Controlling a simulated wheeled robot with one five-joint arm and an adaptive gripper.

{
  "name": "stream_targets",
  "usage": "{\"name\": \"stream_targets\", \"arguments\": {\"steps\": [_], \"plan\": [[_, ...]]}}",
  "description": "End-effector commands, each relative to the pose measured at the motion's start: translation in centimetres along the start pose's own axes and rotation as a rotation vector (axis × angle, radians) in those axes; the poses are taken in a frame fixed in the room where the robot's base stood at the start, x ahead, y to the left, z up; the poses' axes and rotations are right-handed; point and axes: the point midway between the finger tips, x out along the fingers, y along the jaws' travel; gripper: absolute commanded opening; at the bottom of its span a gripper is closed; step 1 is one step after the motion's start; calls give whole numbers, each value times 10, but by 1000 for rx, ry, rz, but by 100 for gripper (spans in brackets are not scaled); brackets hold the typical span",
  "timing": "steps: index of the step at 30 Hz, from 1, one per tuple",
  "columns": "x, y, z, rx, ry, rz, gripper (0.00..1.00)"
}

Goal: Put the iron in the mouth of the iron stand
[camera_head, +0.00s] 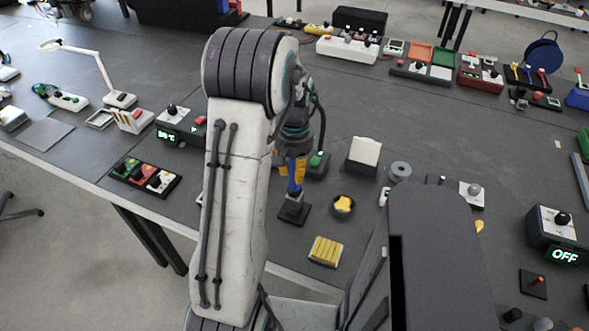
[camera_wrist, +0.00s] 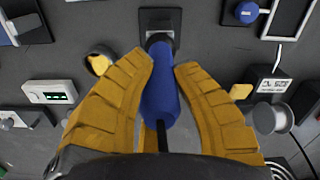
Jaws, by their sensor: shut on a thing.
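The iron has a blue handle (camera_head: 296,180), which also shows in the wrist view (camera_wrist: 160,92). My gripper (camera_head: 292,167) has yellow fingers and is shut on this handle; in the wrist view the fingers (camera_wrist: 164,68) lie on either side of it. The iron stand (camera_head: 294,210) is a dark square base on the table below my gripper; it also shows at the top of the wrist view (camera_wrist: 158,16). The handle's far end lines up with the stand's mouth. I cannot tell whether the tip is inside it, since the handle covers the mouth.
A round black pot with yellow filling (camera_head: 342,204) stands just right of the stand. A yellow ribbed block (camera_head: 326,251) lies near the front edge. A grey spool (camera_head: 400,171) and a white-faced holder (camera_head: 363,154) are further right. A tray of coloured parts (camera_head: 146,178) lies left.

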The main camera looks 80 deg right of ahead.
Motion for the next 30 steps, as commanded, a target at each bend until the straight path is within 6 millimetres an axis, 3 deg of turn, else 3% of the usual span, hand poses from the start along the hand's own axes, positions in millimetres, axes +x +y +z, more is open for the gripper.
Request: {"name": "stream_targets", "arguments": {"steps": [20, 21, 28, 30], "plan": [[16, 0, 0, 0, 0, 0, 0], [15, 0, 0, 0, 1, 0, 27], [15, 0, 0, 0, 1, 0, 48], [15, 0, 0, 0, 1, 0, 48]]}}
